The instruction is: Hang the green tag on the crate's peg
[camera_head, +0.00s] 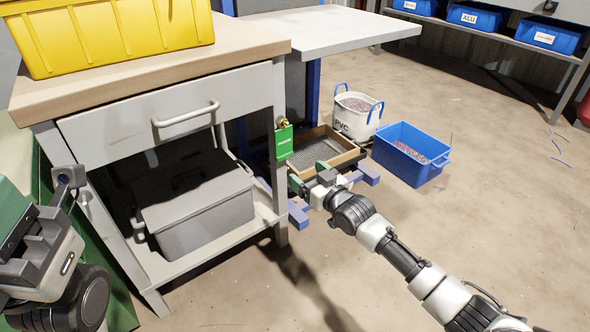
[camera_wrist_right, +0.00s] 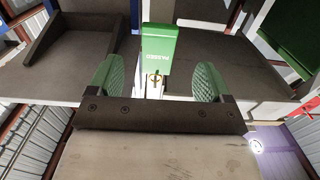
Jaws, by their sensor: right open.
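The green tag (camera_head: 284,142) hangs upright at the front right post of the bench, just below a small brass-coloured fitting (camera_head: 282,122). In the right wrist view the tag (camera_wrist_right: 159,48) shows upside down with white lettering, and a brass ring or hook (camera_wrist_right: 155,79) is at its edge. My right gripper (camera_head: 309,175) is open and empty, a little below and right of the tag in the head view. In the right wrist view its green pads (camera_wrist_right: 157,82) flank the line to the tag, without visible contact. My left gripper (camera_head: 38,245) is at the left edge; its jaws are unclear.
A yellow crate (camera_head: 118,32) stands on the bench top; no peg on it is clear. A grey lidded box (camera_head: 200,215) is on the lower shelf. A wooden-framed tray (camera_head: 345,157), a white PVC bucket (camera_head: 352,118) and a blue bin (camera_head: 408,150) are behind my right gripper.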

